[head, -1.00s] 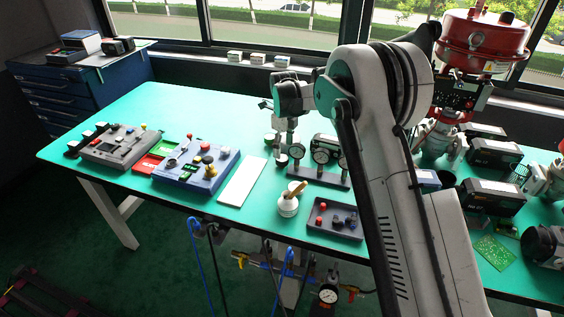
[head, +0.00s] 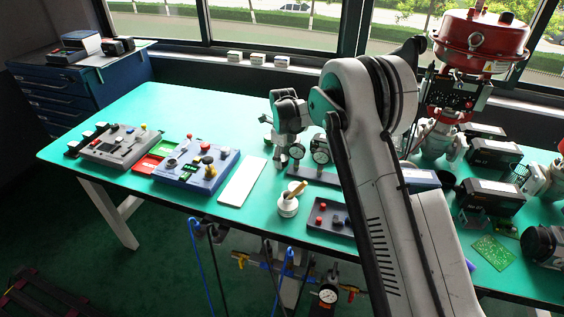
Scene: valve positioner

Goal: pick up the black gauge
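Black-rimmed gauges with white dials stand on a dark gauge stand (head: 318,176) near the middle of the table. One gauge (head: 320,156) shows clearly, and another gauge (head: 297,151) stands left of it, right beside my gripper. My gripper (head: 281,163) points down at the left end of the stand. It is small and dark here, so I cannot tell whether its fingers are open or touch the left gauge. My own arm hides the right part of the stand.
A white pot with a wooden-handled tool (head: 288,205) and a dark parts tray (head: 325,217) stand in front of the stand. A white board (head: 242,181) and a blue control box (head: 196,168) lie left. A red-topped valve actuator (head: 480,42) stands right. The table's back left is clear.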

